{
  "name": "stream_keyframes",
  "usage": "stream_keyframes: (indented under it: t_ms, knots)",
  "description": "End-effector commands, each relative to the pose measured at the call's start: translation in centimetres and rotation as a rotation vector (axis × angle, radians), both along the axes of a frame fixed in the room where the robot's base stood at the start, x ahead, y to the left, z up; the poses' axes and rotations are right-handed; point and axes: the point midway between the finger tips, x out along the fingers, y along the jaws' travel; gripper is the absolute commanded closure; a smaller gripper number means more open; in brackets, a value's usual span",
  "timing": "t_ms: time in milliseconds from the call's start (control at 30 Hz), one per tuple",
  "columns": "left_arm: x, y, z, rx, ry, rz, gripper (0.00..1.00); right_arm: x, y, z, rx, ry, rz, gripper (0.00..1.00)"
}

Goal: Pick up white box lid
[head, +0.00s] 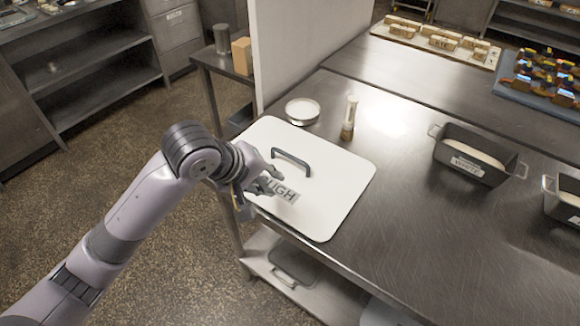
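The white box lid (325,203) lies flat on the steel table at its left end. It is a large rounded square with a dark arched handle (291,158) and a grey label ending in "UGH", partly hidden by my gripper. My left gripper (274,181) is over the lid's left part, just left of and nearer than the handle. Its fingers look spread, with nothing between them, and the handle stands free of them. My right gripper is not in view.
Dark labelled pans (473,155) are at the right. A pale partition (296,45) rises behind the table's left end. The table's middle is clear.

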Motion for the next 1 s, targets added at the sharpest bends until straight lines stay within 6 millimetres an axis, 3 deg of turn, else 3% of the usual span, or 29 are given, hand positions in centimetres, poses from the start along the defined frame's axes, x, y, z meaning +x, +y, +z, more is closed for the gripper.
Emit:
stream_keyframes:
  t_ms: [33,200,333,467,567,1000]
  knots:
    - [1.3,0.3,1.7,-0.007,0.011,0.051,0.8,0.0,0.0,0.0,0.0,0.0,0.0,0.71]
    - [3.5,1.1,5.8,-0.057,0.093,0.234,0.8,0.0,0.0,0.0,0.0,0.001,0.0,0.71]
    - [4.5,1.8,7.9,-0.085,0.13,0.337,0.8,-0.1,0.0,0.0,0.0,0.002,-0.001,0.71]
    - [4.9,2.1,8.6,-0.1,0.151,0.389,0.8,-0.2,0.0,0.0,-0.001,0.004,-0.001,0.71]
    - [5.4,1.8,7.9,-0.103,0.158,0.399,0.8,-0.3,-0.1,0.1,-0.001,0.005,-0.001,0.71]
    - [9.5,-1.2,0.4,-0.103,0.156,0.398,0.8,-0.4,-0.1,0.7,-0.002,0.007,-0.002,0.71]
